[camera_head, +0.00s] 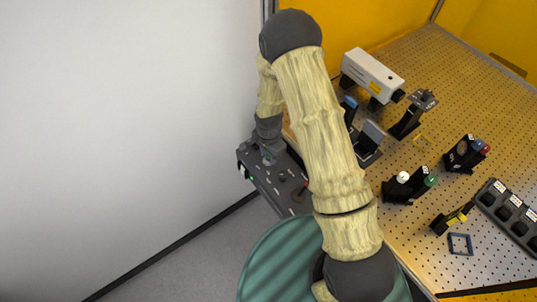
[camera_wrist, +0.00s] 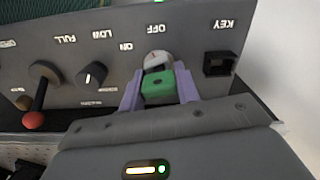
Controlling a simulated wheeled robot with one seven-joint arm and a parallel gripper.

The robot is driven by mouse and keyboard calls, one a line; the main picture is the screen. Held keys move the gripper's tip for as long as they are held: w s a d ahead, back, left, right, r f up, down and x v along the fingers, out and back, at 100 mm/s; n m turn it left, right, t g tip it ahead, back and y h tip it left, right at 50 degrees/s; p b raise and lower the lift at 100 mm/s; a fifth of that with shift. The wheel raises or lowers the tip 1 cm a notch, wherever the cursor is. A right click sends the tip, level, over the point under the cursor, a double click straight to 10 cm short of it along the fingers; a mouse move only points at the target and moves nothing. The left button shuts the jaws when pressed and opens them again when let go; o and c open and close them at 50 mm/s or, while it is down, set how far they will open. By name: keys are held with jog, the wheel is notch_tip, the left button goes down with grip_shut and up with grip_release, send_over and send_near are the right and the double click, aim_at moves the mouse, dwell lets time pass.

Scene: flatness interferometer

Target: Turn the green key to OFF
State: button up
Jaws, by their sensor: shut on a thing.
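The green key (camera_wrist: 160,88) sits in a round silver lock (camera_wrist: 157,60) on the dark control panel (camera_wrist: 195,45). The panel's labels appear upside down in the wrist view. OFF stands above the lock and ON to its upper left. My gripper (camera_wrist: 159,84) has its two purple fingers on either side of the green key and is shut on it. The key's exact angle is hard to tell. In the head view my wrist reaches down to the panel (camera_head: 270,188) at the bench's left end; the key and fingertips are not clear there.
A square socket (camera_wrist: 219,64) marked KEY lies right of the lock. A small knob (camera_wrist: 92,74) and a red-tipped lever (camera_wrist: 38,98) are to the left. The perforated bench (camera_head: 430,60) holds optical parts, including a white laser-like box (camera_head: 371,73). A white wall stands left.

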jog(key=shift+s+d+f+m, duration=0.1)
jog(key=shift+s+f+m, duration=0.05)
jog(key=shift+m, duration=1.55)
jog(key=o, duration=1)
jog(key=shift+r+p, duration=2.45)
jog(key=shift+r, duration=1.15)
